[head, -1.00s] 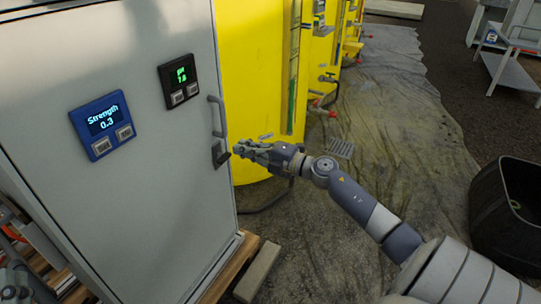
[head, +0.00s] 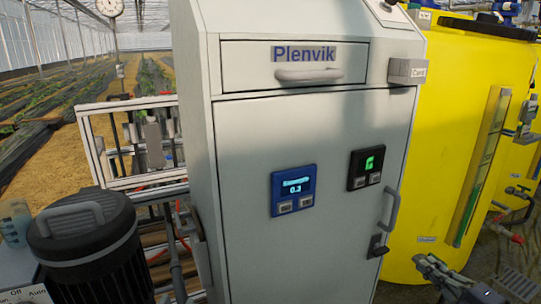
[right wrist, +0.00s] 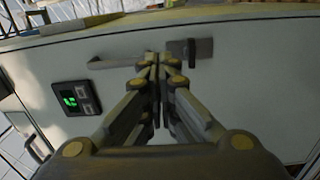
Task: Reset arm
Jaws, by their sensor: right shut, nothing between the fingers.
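My right gripper (head: 432,268) shows at the lower right of the head view, beside the right edge of the grey cabinet (head: 240,160). In the right wrist view my right gripper (right wrist: 157,62) is shut and empty. Its fingertips point toward the cabinet door, near the door handle (right wrist: 115,62) and the dark latch (right wrist: 190,48). I cannot tell from this view how far they are from the door. The handle (head: 391,208) and latch (head: 377,246) also show in the head view. My left gripper is not in view.
The cabinet bears a blue Strength display (head: 293,190) and a black display with green digits (head: 366,168). A yellow tank (head: 450,110) stands to the right. A black ribbed motor (head: 85,240) is at the lower left. Crop rows (head: 140,70) lie behind.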

